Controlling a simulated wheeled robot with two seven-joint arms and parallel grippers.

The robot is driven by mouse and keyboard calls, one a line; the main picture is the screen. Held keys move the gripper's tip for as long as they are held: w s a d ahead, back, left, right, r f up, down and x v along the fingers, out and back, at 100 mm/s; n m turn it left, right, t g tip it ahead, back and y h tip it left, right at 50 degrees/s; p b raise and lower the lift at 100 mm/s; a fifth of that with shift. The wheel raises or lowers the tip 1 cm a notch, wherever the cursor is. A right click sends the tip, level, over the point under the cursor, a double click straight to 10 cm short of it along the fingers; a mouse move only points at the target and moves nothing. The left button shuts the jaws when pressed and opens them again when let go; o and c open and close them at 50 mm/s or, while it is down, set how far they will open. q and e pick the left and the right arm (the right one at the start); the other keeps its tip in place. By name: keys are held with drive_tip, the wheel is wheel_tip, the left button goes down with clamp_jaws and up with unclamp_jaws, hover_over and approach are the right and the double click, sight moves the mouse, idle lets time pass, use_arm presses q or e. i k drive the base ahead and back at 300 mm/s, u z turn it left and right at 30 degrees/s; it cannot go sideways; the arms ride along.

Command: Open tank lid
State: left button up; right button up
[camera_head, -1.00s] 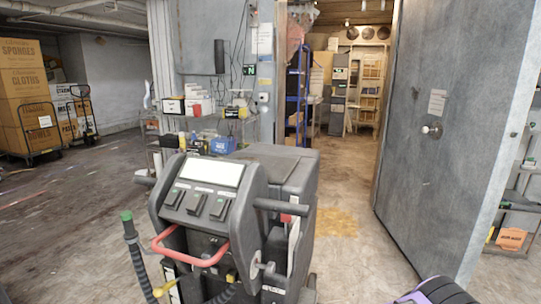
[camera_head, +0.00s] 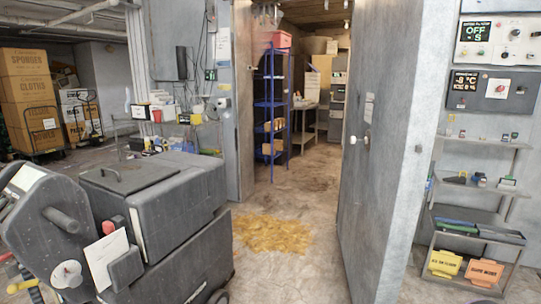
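The tank belongs to the grey floor-cleaning machine (camera_head: 165,215) at the lower left of the head view. Its flat dark lid (camera_head: 128,174) lies on top and looks closed, with a small handle near its far left corner. A white sheet (camera_head: 106,258) hangs on the machine's near side. The control panel is partly cut off at the left edge. Neither of my grippers shows in the head view.
A large grey freezer door (camera_head: 385,150) stands open right of centre. A yellow stain (camera_head: 272,233) lies on the floor before the doorway. Steel shelves (camera_head: 475,205) stand at the right. Boxes on a cart (camera_head: 32,100) stand far left. Floor between machine and door is clear.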

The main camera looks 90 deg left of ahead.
sight(126, 178)
drive_tip(key=u, duration=0.05)
drive_tip(key=i, duration=0.2)
drive_tip(key=u, duration=3.25)
